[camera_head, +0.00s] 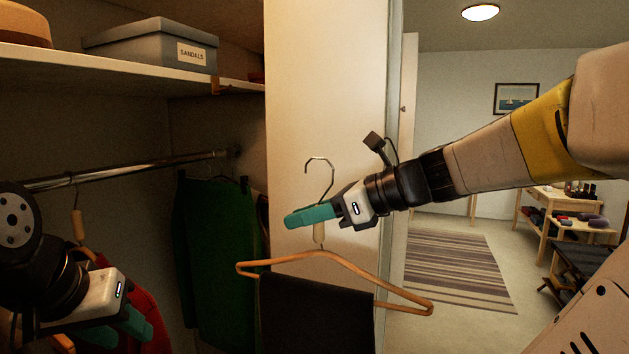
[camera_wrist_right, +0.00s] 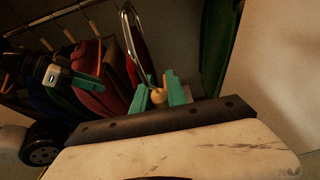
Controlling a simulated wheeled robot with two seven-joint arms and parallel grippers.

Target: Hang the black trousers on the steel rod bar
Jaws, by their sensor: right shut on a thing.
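The black trousers (camera_head: 315,315) hang folded over a wooden hanger (camera_head: 285,259) in the head view. The hanger's metal hook (camera_head: 320,165) points up and is free. My right gripper (camera_head: 310,216) is shut on the hanger's neck, in front of a pale wardrobe panel. The right wrist view shows that gripper (camera_wrist_right: 162,94) with the neck's wooden knob between its teal fingers. The steel rod (camera_head: 130,171) runs across the wardrobe, left of the hook and apart from it. My left gripper (camera_head: 128,328) is low at the left beside red clothing; its finger gap is unclear.
A green garment (camera_head: 215,250) hangs near the rod's right end. A red garment (camera_head: 148,305) hangs at the left; more clothes fill the rod in the wrist view. Above are a shelf (camera_head: 110,76) and sandals box (camera_head: 150,45). The panel (camera_head: 330,90) edges the wardrobe.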

